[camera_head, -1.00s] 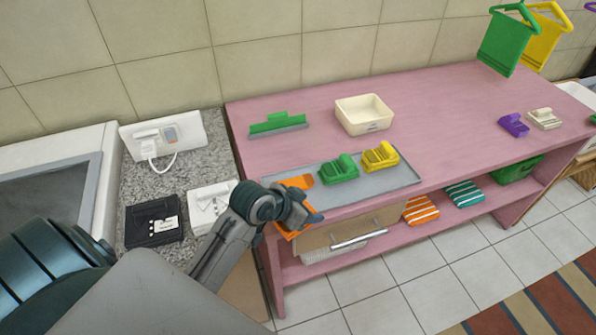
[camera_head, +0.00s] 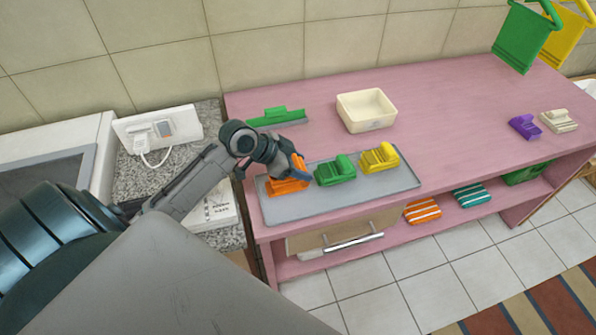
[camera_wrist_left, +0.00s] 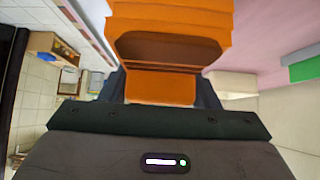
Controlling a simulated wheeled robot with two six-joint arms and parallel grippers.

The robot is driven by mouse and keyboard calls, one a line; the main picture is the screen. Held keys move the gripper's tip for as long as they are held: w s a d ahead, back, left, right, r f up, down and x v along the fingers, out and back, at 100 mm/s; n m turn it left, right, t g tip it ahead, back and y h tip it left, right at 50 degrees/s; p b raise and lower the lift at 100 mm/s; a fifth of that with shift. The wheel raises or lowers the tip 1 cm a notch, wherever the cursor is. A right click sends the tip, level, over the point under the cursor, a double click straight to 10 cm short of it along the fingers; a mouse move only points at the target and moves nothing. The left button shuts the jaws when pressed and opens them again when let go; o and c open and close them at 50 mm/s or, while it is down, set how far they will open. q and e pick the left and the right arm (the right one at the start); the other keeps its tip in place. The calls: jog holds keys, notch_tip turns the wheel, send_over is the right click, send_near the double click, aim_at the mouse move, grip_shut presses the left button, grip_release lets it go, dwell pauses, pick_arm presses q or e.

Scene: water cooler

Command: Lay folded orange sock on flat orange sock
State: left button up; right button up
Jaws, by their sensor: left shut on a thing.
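My left gripper (camera_head: 294,170) is shut on the folded orange sock (camera_wrist_left: 160,88), which fills the space between its fingers in the left wrist view. In the head view, orange (camera_head: 286,187) shows under the gripper at the left end of the grey tray (camera_head: 345,202). The flat orange sock lies at this spot but is mostly covered by the gripper and the held sock. I cannot tell the two orange pieces apart here, or whether they touch. My right gripper is not in view.
A green sock pair (camera_head: 336,171) and a yellow pair (camera_head: 379,158) sit right of the gripper on the tray. A green squeegee-like item (camera_head: 277,117) and a cream bin (camera_head: 366,110) stand behind. Purple (camera_head: 524,127) and white (camera_head: 558,121) pieces lie farther right on the pink table (camera_head: 450,110).

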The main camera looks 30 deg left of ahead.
pick_arm(q)
jog(key=shift+f+p, duration=0.4)
jog(key=shift+f, duration=1.65)
jog(key=shift+f, duration=0.15)
jog(key=o, duration=1.1)
jog(key=shift+r, duration=0.2)
jog(key=b+v, duration=0.1)
jog(key=v, duration=0.6)
jog(key=shift+s+a+r, duration=0.1)
jog(key=shift+s+a, duration=0.1)
jog(key=shift+a, duration=0.05)
jog(key=shift+v, duration=2.15)
jog(key=shift+d+r, duration=0.1)
